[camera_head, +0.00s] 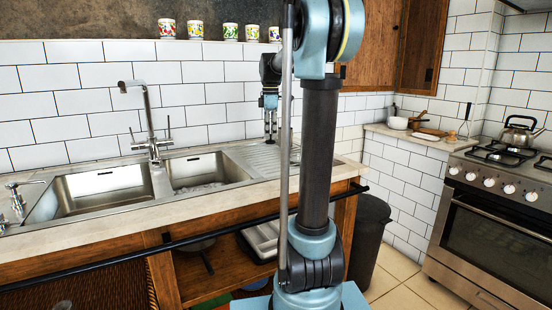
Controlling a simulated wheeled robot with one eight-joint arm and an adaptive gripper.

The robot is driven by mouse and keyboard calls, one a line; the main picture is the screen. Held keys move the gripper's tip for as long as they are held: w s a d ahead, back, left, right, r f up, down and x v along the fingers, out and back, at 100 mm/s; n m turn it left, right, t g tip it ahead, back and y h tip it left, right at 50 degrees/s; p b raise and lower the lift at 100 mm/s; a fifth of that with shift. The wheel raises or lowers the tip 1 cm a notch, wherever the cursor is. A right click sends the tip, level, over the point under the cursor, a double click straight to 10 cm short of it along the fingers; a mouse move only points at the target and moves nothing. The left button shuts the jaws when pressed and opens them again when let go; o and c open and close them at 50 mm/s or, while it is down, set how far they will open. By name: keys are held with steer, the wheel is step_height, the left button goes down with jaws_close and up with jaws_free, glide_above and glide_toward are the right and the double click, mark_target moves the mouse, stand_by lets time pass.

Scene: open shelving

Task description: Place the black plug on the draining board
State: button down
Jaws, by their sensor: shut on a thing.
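The draining board (247,155) is the ribbed metal surface to the right of the two sinks, partly hidden behind my arm. My gripper (270,133) points down over the back part of the draining board, close to the tiled wall. It is shut on the black plug (270,141), which shows only as a small dark shape at the fingertips. I cannot tell whether the plug touches the board or hangs just above it.
Two sink basins (105,190) lie left of the draining board, with a tall tap (150,125) behind them. Several patterned cups (195,29) stand on the ledge above. A dark bin (370,235) and a stove (500,210) with a kettle (520,131) are at the right.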

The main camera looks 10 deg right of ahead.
steer(key=shift+f, duration=4.95)
steer(key=c, duration=1.6)
jaws_free()
steer(key=shift+f, duration=0.1)
steer(key=shift+o, duration=0.2)
step_height(320, 180, up, 12)
steer(key=shift+r, duration=0.15)
steer(key=shift+s, duration=0.1)
